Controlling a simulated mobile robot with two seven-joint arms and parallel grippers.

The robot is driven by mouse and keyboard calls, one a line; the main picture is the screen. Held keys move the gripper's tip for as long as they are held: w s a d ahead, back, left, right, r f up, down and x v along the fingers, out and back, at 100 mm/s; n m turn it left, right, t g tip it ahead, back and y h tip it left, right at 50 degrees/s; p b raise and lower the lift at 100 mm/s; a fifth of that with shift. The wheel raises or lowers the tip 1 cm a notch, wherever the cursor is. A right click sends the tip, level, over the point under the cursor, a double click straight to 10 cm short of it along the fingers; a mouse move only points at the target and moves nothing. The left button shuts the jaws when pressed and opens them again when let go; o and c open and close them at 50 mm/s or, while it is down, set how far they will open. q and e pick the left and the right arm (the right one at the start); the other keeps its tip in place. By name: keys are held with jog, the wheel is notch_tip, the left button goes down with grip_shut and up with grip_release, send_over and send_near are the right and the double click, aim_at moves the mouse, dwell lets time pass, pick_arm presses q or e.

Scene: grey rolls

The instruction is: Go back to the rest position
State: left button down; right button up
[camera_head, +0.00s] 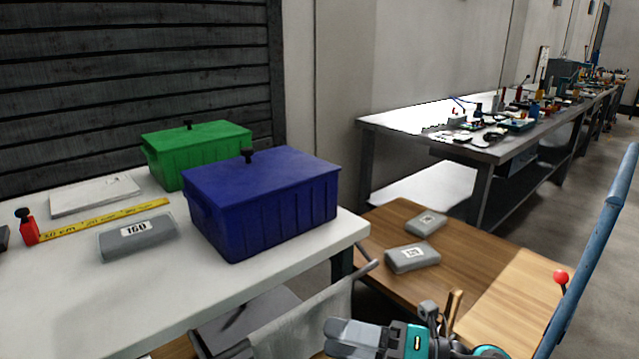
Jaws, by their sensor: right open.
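My right gripper (348,338) is at the bottom edge, right of centre, in front of the white table's right end and low in the picture. It is open, and I see nothing between its fingers. My left gripper is out of view. A grey roll (138,238) with a white label lies on the white table (110,300). Two more grey rolls, one nearer (412,259) and one farther (427,223), lie on the low wooden table (470,258). My right gripper is apart from all of them.
A lidded blue box (262,205) and a lidded green box (197,153) stand on the white table. A yellow tape measure (105,219) and a flat white slab (95,194) lie at left. A blue pole (592,250) slants at right. A cluttered workbench (480,150) stands behind.

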jog(key=d+f+m+t+h, duration=0.35)
jog(key=m+t+h, duration=0.2)
jog(key=m, duration=0.65)
jog(key=d+f+m+t+h, duration=0.2)
jog(key=d+m+t+h, duration=0.35)
jog(key=m, duration=0.55)
jog(key=s+d+f+m+g+h, duration=0.2)
jog(key=s+f+m+g+h, duration=0.25)
jog(key=s+f+m, duration=0.7)
pick_arm(q)
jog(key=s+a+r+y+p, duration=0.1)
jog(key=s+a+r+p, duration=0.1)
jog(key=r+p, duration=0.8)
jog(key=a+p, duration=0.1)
jog(key=p, duration=0.4)
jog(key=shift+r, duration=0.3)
pick_arm(e)
jog(key=d+r+n, duration=0.1)
jog(key=d+r, duration=0.2)
jog(key=r, duration=0.6)
jog(key=shift+w+r+g, duration=0.2)
jog(key=shift+g, duration=0.25)
jog(key=shift+d, duration=0.1)
